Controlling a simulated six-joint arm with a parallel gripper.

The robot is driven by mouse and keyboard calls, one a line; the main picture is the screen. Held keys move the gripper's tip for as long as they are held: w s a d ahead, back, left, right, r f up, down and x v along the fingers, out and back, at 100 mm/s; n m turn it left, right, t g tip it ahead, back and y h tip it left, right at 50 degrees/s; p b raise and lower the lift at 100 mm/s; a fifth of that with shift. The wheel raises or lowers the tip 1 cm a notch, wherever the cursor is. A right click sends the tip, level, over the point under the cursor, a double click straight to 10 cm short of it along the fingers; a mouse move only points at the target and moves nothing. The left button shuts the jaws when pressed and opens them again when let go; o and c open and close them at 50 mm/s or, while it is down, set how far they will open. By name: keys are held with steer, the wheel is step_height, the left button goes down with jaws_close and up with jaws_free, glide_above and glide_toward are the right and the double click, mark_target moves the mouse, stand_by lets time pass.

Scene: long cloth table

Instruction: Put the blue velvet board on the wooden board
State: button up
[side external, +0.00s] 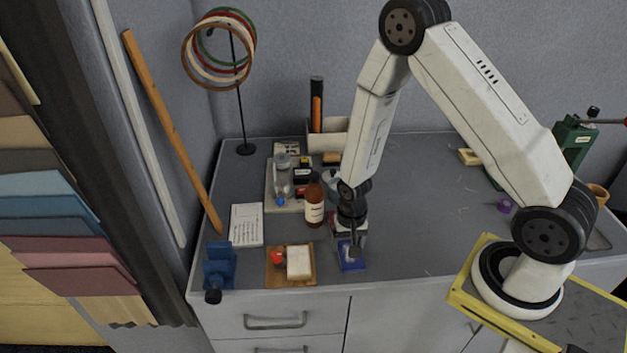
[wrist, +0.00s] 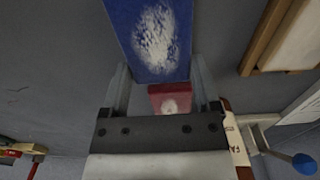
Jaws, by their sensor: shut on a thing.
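The blue velvet board (side external: 352,262) is at the front of the table, under my gripper (side external: 353,243) in the side view. In the wrist view the blue velvet board (wrist: 155,35) shows a white, worn-looking patch, and the fingers of my gripper (wrist: 160,75) are closed on its two sides. I cannot tell whether it touches the table. The wooden board (side external: 274,279) lies flat to its left, with a red ball (side external: 278,257) and a cream block (side external: 299,262) on it. An edge of the wooden board (wrist: 262,42) shows at the upper right in the wrist view.
A brown bottle (side external: 314,205) stands behind the wooden board. A blue clamp-like tool (side external: 219,268) is at the left front corner. A white card (side external: 247,224) lies behind it. The table right of my gripper is mostly clear.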

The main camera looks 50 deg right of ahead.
step_height(320, 180, up, 9)
steer(key=shift+r, duration=0.2)
stand_by(0.6)
stand_by(0.5)
glide_above(298, 251)
steer(key=shift+f+m, duration=0.3)
steer(key=shift+f, duration=0.15)
steer(key=shift+f, duration=0.15)
steer(key=shift+f, duration=3.05)
steer(key=shift+f, duration=0.3)
steer(key=o, duration=1.1)
steer(key=shift+r, duration=0.1)
steer(key=shift+r, duration=3.8)
